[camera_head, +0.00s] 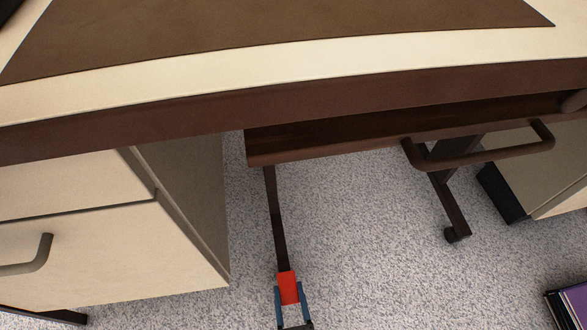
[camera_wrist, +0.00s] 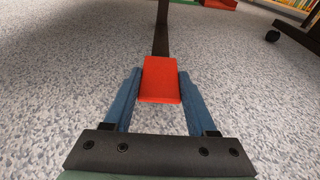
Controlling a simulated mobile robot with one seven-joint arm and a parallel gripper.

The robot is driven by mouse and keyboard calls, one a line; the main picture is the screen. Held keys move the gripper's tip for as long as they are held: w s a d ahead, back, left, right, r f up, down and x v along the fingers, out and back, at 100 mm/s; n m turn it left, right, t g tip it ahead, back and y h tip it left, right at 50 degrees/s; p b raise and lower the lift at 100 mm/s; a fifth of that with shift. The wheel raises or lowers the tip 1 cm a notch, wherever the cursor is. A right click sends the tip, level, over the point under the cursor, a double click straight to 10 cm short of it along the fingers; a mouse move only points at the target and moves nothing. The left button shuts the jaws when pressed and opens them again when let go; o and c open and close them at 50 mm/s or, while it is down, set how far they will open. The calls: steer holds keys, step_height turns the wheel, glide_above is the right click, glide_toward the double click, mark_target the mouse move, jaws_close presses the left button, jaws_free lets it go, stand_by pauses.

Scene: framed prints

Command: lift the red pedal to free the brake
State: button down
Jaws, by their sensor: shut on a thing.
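The red pedal (camera_head: 288,288) sits at the near end of a dark leg under the brown desk shelf, low over the carpet. It also shows in the wrist view (camera_wrist: 160,80), in the middle, on a dark bar running away from me. My gripper (camera_head: 291,303) has its two blue fingers on either side of the pedal. In the wrist view my gripper (camera_wrist: 160,90) is shut on the pedal, one finger along its left edge and one along its right. The brake itself cannot be made out.
A brown shelf (camera_head: 380,126) with a bar handle (camera_head: 485,160) hangs above the leg. A cream drawer cabinet (camera_head: 95,230) stands at left, another cabinet at right. A caster (camera_head: 457,233) and dark books (camera_head: 565,305) are at right. Carpet around the pedal is clear.

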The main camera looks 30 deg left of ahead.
steer(key=shift+w+r+g+h+p, duration=0.15)
steer(key=shift+r+g+h+p, duration=0.65)
steer(key=shift+p, duration=1.95)
steer(key=shift+a+g+p, duration=0.1)
steer(key=shift+g+p, duration=0.2)
steer(key=shift+c, duration=1)
jaws_free()
